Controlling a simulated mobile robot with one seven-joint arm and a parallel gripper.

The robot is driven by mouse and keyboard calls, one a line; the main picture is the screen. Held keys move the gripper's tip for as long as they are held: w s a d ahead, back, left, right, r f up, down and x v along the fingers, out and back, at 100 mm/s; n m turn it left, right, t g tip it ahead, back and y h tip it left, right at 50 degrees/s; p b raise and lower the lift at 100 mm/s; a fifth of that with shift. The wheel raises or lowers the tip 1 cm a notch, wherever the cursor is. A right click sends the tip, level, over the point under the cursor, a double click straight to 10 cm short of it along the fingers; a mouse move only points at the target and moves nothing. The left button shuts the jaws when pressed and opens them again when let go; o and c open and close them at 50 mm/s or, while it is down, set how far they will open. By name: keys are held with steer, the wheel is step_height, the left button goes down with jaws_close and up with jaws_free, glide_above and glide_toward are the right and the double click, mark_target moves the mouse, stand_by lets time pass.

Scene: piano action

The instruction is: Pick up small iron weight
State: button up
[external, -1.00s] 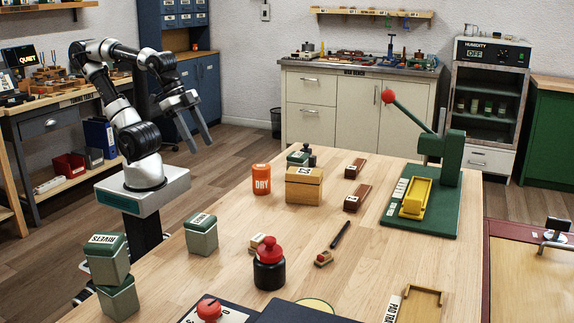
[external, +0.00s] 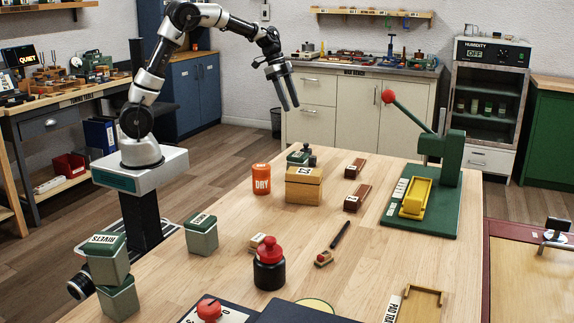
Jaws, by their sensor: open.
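Small dark pieces that look like iron weights (external: 312,160) stand near the back edge of the wooden table, beside a green-and-grey block (external: 298,158). They are partly hidden behind the wooden box, and I cannot tell their exact shapes or sizes. My gripper (external: 289,107) is open and empty. Its fingers point down, high in the picture above and behind the weights, clear of the table.
A wooden box (external: 304,190) stands just in front of the weights, with an orange "DRY" can (external: 261,180) to its left. Brown blocks (external: 357,169) and a green lever press (external: 450,165) are to the right. Bare tabletop (external: 225,270) lies at the front left.

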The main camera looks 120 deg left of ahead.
steer(key=a+f, duration=0.2)
steer(key=b, duration=0.2)
glide_toward(306, 149)
steer(key=shift+w+a+f, duration=0.15)
steer(key=shift+a+f, duration=0.05)
steer(key=shift+f, duration=0.25)
steer(key=shift+w+a+f, duration=0.15)
steer(key=shift+a+f, duration=0.1)
steer(key=shift+f, duration=0.25)
steer(key=shift+b+x, duration=0.95)
steer(key=shift+x, duration=2.25)
steer(key=shift+s+d, duration=0.1)
steer(key=shift+d, duration=0.05)
jaws_close()
